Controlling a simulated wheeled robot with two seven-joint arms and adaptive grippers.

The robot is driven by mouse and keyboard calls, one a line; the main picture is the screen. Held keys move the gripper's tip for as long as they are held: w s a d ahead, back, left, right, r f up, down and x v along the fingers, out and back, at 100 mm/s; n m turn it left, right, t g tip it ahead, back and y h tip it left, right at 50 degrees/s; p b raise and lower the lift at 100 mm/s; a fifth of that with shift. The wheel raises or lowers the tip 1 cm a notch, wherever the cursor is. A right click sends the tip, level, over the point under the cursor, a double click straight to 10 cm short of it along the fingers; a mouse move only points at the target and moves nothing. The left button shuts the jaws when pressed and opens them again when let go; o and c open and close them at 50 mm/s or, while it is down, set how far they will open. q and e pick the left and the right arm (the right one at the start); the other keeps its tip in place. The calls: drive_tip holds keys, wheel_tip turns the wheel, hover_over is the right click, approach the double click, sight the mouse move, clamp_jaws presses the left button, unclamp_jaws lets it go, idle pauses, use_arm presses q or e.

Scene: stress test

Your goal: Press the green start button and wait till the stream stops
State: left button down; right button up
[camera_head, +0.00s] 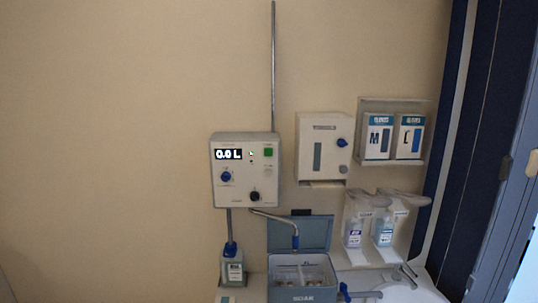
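A white wall-mounted control box (244,197) hangs left of the picture's middle, and its display (228,155) reads "0.0 L". The green start button (268,152) sits at the box's upper right, with a pale button (268,171) below it. A blue knob (226,176) and a black knob (254,196) are on the lower face. A bent spout (280,222) with a blue tip runs from the box to above an open grey-blue bin (302,295). I see no stream at the spout. Neither gripper is in view.
A white dispenser (323,148) hangs right of the box. A rack with two glove boxes (392,137) is further right, above two pump bottles (367,232). A white sink (410,292) is at lower right. The wall to the left is bare.

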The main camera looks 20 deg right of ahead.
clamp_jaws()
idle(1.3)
